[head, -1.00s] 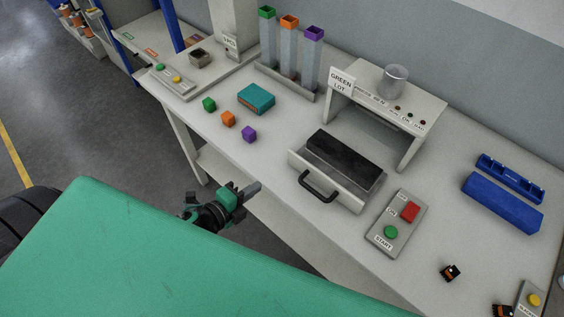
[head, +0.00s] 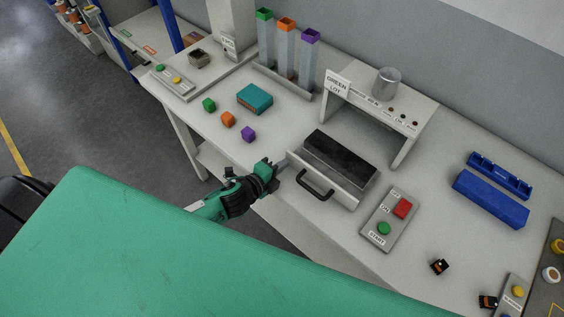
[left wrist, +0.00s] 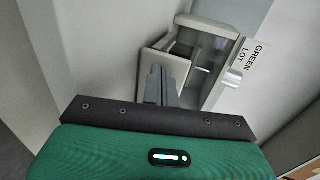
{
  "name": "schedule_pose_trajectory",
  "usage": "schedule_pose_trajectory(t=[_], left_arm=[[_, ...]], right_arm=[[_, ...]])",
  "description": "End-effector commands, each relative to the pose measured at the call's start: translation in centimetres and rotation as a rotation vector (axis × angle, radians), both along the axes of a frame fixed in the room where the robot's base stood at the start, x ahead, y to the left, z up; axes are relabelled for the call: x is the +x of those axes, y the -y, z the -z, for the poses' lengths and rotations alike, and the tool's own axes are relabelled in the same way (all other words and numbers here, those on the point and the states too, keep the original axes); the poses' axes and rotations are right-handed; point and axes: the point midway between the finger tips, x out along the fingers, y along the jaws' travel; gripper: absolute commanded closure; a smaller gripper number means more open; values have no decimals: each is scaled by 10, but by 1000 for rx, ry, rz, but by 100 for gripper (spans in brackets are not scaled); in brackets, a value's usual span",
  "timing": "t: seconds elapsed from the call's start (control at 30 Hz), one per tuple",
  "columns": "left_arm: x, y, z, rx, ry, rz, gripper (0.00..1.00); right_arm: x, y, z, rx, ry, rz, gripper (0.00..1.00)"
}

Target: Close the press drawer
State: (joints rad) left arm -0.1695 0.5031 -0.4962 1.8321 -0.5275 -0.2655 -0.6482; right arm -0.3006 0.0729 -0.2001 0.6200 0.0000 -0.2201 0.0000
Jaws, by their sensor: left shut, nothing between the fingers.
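The press (head: 402,103) is a white frame with a "GREEN LOT" sign, on the table. Its drawer (head: 346,192) stands pulled out toward me, with a black block (head: 340,153) in it and a dark curved handle (head: 314,188) on its front. My left gripper (head: 283,165) is shut and empty, at the left end of the drawer front; I cannot tell whether it touches. In the left wrist view the shut fingers (left wrist: 160,86) overlap the drawer (left wrist: 172,68), with the press (left wrist: 212,50) behind. My right gripper is not in view.
A control box (head: 388,220) with red and green buttons sits right of the drawer. Green, orange and purple cubes (head: 228,119) and a teal box (head: 255,98) lie to the left. Blue trays (head: 490,198) lie at the right. Free table lies between the cubes and drawer.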

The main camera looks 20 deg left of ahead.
Motion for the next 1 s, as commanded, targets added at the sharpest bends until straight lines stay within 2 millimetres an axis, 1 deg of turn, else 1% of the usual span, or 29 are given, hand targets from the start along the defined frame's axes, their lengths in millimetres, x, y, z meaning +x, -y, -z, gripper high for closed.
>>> schedule_pose_trajectory(t=[0.43, 0.57, 0.67, 0.77, 1.0], left_arm=[[3, 1, 0, 0, 0, 0, 100], [9, 3, -1, -1, 2, 0, 100], [20, 7, -1, -1, 2, 0, 100], [37, 13, -2, 0, 3, -1, 100], [91, 33, -1, 0, 5, 0, 100]], right_arm=[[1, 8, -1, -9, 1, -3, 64], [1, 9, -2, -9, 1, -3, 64], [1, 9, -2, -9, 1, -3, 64], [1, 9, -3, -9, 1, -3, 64], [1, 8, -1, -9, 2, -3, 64]])
